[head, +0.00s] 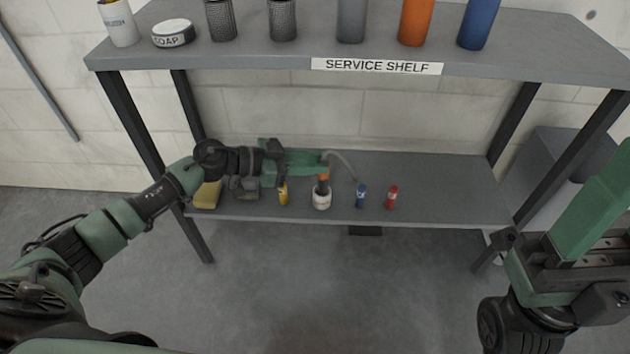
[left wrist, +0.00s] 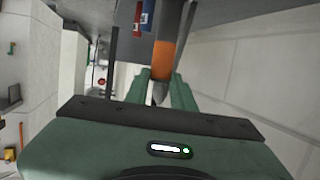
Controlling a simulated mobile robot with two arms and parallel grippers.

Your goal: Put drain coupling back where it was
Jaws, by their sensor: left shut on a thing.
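The drain coupling (head: 323,174) appears to be the upright piece with an orange band and a dark lower part. A thin grey hose curves from its top toward the right. My left gripper (head: 323,160) reaches in from the left over the lower shelf and is shut on its upper end. The left wrist view shows the coupling's orange band (left wrist: 163,60) just beyond the fingers (left wrist: 163,90). Its dark end is directly above or inside a small white jar (head: 321,200); I cannot tell which.
The lower shelf (head: 440,190) holds a yellow sponge (head: 207,195), a yellow bottle (head: 283,194), a blue tube (head: 361,196) and a red tube (head: 392,197). Its right part is bare. The upper service shelf (head: 270,62) carries a soap tin (head: 173,35) and several cylinders. Legs stand at the corners.

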